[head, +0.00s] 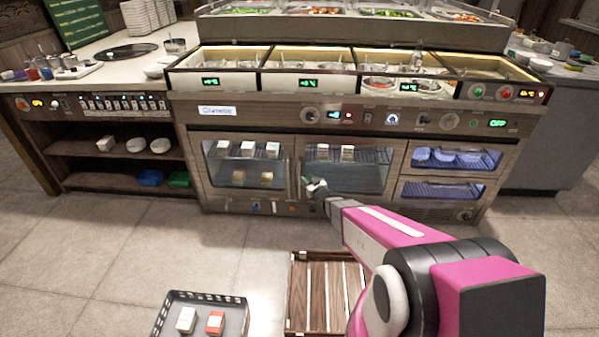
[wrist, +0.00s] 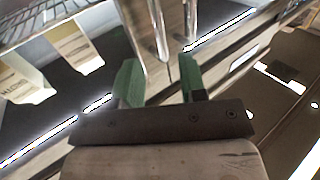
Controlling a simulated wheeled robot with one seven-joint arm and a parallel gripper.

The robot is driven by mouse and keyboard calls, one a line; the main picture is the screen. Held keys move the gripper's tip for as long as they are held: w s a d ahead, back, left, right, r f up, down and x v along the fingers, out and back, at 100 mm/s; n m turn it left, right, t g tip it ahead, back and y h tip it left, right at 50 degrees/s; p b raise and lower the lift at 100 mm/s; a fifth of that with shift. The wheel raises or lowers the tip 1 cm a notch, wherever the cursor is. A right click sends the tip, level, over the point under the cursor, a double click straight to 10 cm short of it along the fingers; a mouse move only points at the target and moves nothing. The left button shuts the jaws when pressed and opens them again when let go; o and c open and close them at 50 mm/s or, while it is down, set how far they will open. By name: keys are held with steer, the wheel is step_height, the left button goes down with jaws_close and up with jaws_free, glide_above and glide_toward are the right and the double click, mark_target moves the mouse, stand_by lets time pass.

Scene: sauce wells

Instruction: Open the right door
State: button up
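The right door (head: 350,180) is a glazed steel-framed door in the counter front, and it looks closed. Two upright bar handles stand close together where it meets the left door (head: 222,177). My gripper (head: 316,187) is in front of the right door's lower left part, near the handles. In the wrist view my gripper (wrist: 160,82) has its two green fingers apart, with nothing held between them. Two shiny bars, one (wrist: 158,28) and another (wrist: 190,28), rise just beyond the fingertips. The second is close to the right finger; I cannot tell if they touch.
Small cartons (head: 348,153) stand on a wire shelf behind the glass. Drawers (head: 450,190) lie to the right. On the floor are a wooden crate (head: 290,290) and a black tray (head: 165,318) with two boxes. The floor before the left door is clear.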

steer(key=x, duration=0.8)
jaws_close()
